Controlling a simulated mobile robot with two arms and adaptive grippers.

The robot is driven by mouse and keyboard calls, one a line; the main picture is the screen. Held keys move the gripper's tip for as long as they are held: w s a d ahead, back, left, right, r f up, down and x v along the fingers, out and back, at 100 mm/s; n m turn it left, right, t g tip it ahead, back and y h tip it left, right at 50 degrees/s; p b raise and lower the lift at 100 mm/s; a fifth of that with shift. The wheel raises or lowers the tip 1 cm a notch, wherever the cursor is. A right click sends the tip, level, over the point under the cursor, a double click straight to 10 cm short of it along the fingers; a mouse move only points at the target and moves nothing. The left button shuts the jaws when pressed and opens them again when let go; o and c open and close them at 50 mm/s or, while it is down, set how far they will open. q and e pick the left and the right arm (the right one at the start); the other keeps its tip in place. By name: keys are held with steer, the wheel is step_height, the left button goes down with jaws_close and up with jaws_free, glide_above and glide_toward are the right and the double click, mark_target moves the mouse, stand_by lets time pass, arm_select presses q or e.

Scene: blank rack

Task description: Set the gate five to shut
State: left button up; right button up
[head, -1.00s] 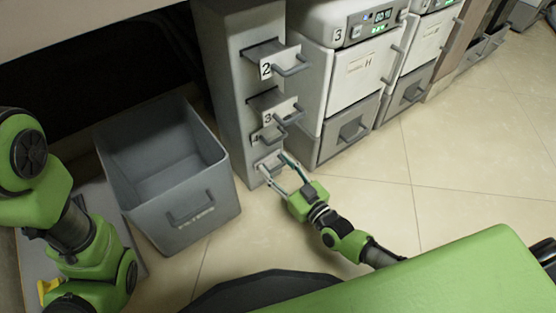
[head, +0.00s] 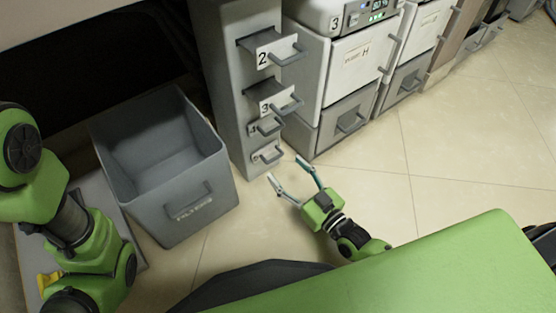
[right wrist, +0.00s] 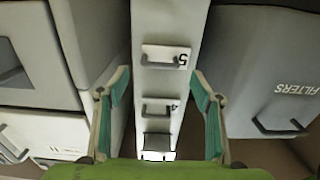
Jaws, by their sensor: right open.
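Gate five (head: 267,154) is the lowest white plate with a grey handle on the grey rack column (head: 232,100). Its plate looks close against the column front, with much less standing out than gates two and three. In the right wrist view gate five (right wrist: 160,56) shows its number upside down, with its handle in front. My right gripper (head: 285,169) is open and empty, low beside gate five and apart from its handle. Its two fingers (right wrist: 158,75) frame the column in the right wrist view. My left gripper is out of view; only left arm links show.
Gates two (head: 272,54), three (head: 272,100) and four (head: 264,127) sit above gate five. A grey filters bin (head: 196,208) stands left of the column. White units with grey drawers (head: 346,124) stand to the right. The tiled floor (head: 460,140) is clear.

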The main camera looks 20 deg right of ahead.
steer(key=v, duration=0.5)
steer(key=shift+s, duration=0.1)
stand_by(0.4)
